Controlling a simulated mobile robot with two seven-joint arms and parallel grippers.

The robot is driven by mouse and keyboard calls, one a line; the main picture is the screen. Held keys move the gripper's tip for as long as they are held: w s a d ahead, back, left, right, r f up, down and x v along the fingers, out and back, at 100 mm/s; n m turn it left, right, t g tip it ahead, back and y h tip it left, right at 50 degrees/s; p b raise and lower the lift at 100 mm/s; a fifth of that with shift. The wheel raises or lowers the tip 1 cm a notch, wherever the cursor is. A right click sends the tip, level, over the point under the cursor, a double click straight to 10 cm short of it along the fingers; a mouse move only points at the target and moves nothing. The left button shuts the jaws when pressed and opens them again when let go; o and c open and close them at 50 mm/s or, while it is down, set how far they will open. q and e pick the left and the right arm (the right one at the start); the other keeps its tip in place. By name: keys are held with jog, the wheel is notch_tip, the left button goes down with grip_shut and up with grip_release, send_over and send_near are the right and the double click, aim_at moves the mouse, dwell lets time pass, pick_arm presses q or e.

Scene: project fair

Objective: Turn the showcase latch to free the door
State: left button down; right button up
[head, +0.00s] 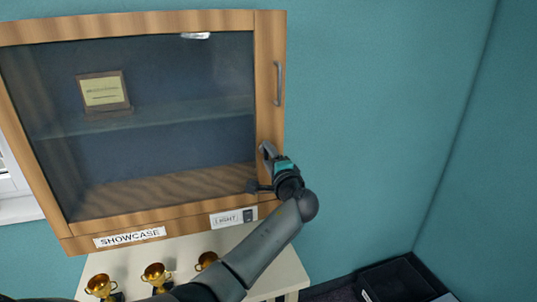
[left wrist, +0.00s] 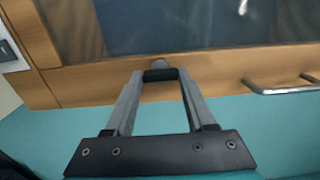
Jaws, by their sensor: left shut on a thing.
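The showcase (head: 150,20) is a wood-framed cabinet with a glass door, which looks closed. Its latch sits low on the right stile of the frame and is mostly hidden by my left gripper (head: 263,168). In the left wrist view, the fingers of this gripper (left wrist: 160,76) come together on the latch (left wrist: 158,63), and only its round grey top shows above the fingertips. The metal door handle (head: 279,84) is higher on the same stile, apart from the gripper. It also shows in the left wrist view (left wrist: 285,87). My right gripper is in neither view.
A plaque (head: 103,91) stands on the glass shelf inside. Several gold trophies (head: 155,273) stand on the white table (head: 185,247) below. A dark bin (head: 395,281) is at lower right.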

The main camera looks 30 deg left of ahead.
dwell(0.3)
pick_arm(q)
jog(key=shift+c, duration=1.2)
grip_release()
jog(key=b+v, duration=0.2)
jog(key=v, duration=1.3)
jog(key=shift+s, duration=0.15)
